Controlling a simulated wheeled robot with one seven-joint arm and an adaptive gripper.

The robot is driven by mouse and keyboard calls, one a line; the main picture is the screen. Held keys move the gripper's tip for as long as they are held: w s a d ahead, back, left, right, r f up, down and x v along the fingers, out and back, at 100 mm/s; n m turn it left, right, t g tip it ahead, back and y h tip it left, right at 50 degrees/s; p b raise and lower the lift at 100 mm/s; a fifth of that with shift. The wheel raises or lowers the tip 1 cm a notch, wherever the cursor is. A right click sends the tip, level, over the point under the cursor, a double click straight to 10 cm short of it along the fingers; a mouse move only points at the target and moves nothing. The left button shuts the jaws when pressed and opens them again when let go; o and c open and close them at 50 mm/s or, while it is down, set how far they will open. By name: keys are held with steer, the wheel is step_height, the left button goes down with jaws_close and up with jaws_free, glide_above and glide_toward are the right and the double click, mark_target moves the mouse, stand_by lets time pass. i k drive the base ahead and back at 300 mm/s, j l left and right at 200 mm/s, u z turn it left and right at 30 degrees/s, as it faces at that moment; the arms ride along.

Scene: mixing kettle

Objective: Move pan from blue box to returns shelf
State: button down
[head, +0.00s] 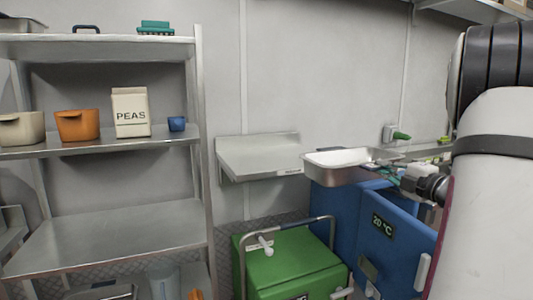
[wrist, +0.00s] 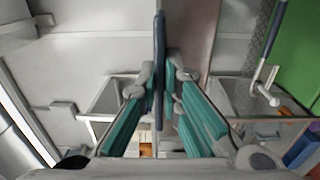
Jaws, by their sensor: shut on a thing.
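The pan (head: 345,180) is a shallow rectangular steel tray with a white-looking inside. It is held roughly level in the air, in front of and above the blue box (head: 334,222) in the head view. My gripper (head: 376,167) is shut on the pan's right end. In the wrist view the teal fingers (wrist: 160,88) close on a thin edge, with the pan's side (wrist: 192,35) beyond them. The likely returns shelf (head: 258,158) is a small steel wall shelf with a label on its front edge, just left of the pan. It looks empty.
A green box (head: 290,268) with a metal handle stands below the wall shelf. A tall steel rack (head: 110,228) at left carries an orange container (head: 78,125), a PEAS carton (head: 131,112) and a blue cup (head: 176,124). A blue panel with a 20 °C display (head: 396,235) stands at right.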

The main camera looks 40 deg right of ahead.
mark_target(275, 158)
steer(key=i+l, duration=0.2)
steer(key=i, duration=0.3)
steer(key=i+l, duration=0.15)
steer(key=i, duration=0.35)
